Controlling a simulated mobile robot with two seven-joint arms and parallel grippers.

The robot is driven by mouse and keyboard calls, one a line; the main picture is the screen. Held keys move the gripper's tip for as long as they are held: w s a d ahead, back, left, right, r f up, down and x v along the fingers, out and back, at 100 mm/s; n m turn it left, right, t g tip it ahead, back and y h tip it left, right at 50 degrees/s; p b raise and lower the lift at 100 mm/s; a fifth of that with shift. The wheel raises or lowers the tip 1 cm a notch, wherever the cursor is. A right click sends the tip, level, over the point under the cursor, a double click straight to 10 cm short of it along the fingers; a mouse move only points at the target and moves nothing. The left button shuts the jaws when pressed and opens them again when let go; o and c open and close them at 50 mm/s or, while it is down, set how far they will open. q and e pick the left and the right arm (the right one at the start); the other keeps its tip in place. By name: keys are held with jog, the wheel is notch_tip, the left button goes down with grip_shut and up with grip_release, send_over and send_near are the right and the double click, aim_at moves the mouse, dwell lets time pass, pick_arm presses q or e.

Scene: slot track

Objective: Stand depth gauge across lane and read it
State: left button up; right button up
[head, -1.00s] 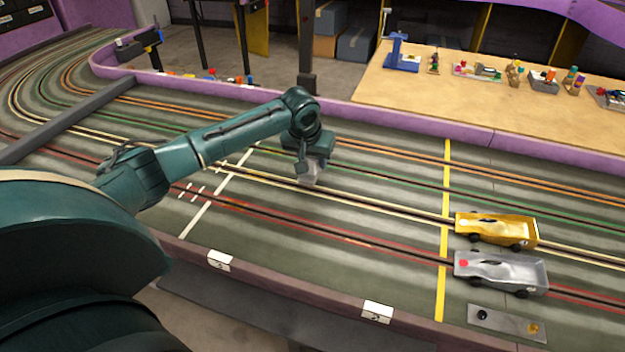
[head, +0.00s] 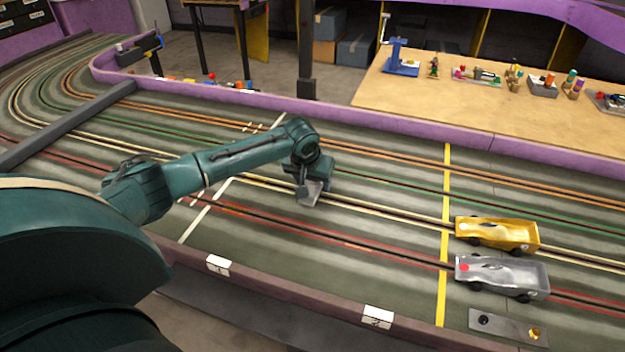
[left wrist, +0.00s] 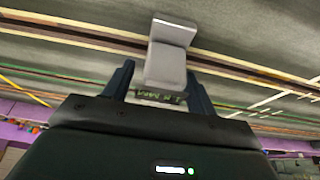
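My left gripper (head: 312,178) is over the track, between the white line and the yellow line. It is shut on the depth gauge (head: 311,192), a pale grey L-shaped piece. In the left wrist view the gauge (left wrist: 166,65) sits between the two dark fingers (left wrist: 160,90), with a small lit readout at its near end; I cannot read its digits. The gauge's flat end points at the track surface, near the lane with pale lines (head: 375,206). I cannot tell whether it touches the track. My right gripper is not in view.
A gold car (head: 497,233) and a silver car (head: 500,274) stand right of the yellow line (head: 444,240). A small metal plate (head: 508,326) lies below them. A purple wall (head: 420,124) edges the track, with a wooden bench (head: 450,105) behind it.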

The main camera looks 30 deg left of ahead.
pick_arm(q)
jog(key=shift+r, duration=0.1)
jog(key=p+v, duration=0.1)
jog(key=v, duration=1.1)
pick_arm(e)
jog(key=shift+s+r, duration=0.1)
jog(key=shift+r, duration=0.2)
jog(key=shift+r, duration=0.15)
